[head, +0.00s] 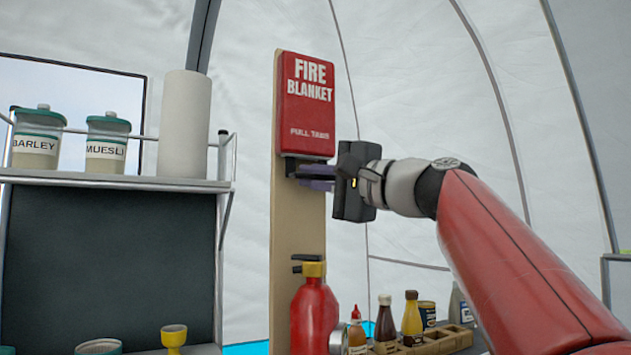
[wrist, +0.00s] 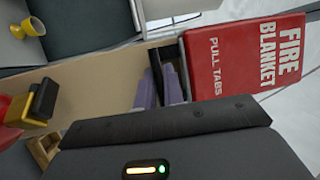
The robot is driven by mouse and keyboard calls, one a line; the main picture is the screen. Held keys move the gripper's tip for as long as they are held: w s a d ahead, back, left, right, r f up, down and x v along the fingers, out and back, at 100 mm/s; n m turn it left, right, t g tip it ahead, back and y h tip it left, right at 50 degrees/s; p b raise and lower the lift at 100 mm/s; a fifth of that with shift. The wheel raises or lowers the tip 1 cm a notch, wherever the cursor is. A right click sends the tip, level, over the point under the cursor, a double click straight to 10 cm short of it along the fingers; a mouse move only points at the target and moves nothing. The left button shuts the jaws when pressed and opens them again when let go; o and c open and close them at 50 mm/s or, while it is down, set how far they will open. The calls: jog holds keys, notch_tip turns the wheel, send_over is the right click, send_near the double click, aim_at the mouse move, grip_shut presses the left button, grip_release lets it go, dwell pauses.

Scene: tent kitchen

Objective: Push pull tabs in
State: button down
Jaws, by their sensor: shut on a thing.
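The red fire blanket case (head: 307,108) hangs on an upright wooden board, with "PULL TABS" printed near its lower edge. Dark pull tabs (head: 291,164) show just below the case; in the wrist view a dark strip (wrist: 156,66) runs along its lower end. My gripper (head: 306,177) is at the tabs, coming in from the right, with its purple fingers close under the case. In the wrist view the fingers (wrist: 159,88) lie beside the dark strip and are shut on the tabs. Their exact contact is partly hidden by the gripper body.
A red extinguisher (head: 314,313) stands below, in front of the board (head: 284,230). A crate of sauce bottles (head: 410,341) is at the lower right. A shelf (head: 110,178) with jars and a paper roll is at left. Open space lies between shelf and board.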

jog(key=c, duration=1.5)
grip_release()
jog(key=shift+r, duration=0.25)
jog(key=shift+s+d+f, duration=0.15)
jog(key=shift+s+d, duration=0.05)
jog(key=b+v, duration=0.2)
jog(key=v, duration=0.5)
jog(key=shift+s, duration=0.15)
jog(key=shift+d, duration=0.1)
